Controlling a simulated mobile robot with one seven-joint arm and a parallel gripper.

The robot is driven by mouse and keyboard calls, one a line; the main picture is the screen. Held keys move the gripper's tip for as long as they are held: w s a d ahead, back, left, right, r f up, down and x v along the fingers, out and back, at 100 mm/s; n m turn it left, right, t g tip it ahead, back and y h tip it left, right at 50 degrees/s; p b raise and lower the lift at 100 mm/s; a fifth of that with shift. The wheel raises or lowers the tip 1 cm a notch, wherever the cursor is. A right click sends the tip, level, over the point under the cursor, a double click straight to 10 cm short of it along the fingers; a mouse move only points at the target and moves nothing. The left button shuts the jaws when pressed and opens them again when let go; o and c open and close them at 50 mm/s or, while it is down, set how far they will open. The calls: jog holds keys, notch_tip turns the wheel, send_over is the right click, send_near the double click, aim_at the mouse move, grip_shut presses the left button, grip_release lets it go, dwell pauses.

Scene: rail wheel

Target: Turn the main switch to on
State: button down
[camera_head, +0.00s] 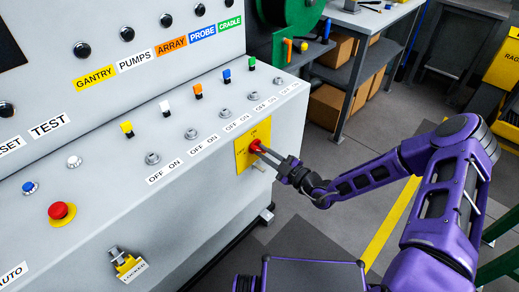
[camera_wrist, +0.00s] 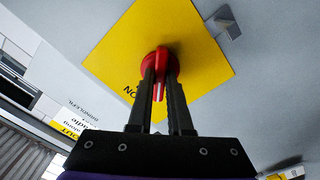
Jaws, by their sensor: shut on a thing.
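The main switch is a red rotary handle (camera_wrist: 160,62) on a yellow square plate (camera_wrist: 206,48) on the side of the grey console. In the head view the red handle (camera_head: 255,146) shows on its plate (camera_head: 241,158) at the console's right side. My gripper (camera_head: 265,149) reaches it from the right. In the wrist view the two dark fingers of my gripper (camera_wrist: 161,88) lie on either side of the red handle and are shut on it. Part of an "ON" label shows at the plate's lower left edge; the fingers hide part of the handle.
A small metal tab (camera_wrist: 228,22) stands out beside the plate. The console top (camera_head: 110,185) carries several toggles, knobs and a red emergency button (camera_head: 61,211). A yellow "LOCKED" tag (camera_head: 128,265) is on its front.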

jog(key=m, duration=0.4)
jog(key=shift+m, duration=0.3)
jog(key=m, duration=0.4)
jog(key=c, duration=0.7)
grip_release()
jog(key=shift+s, duration=0.1)
jog(key=v, duration=0.7)
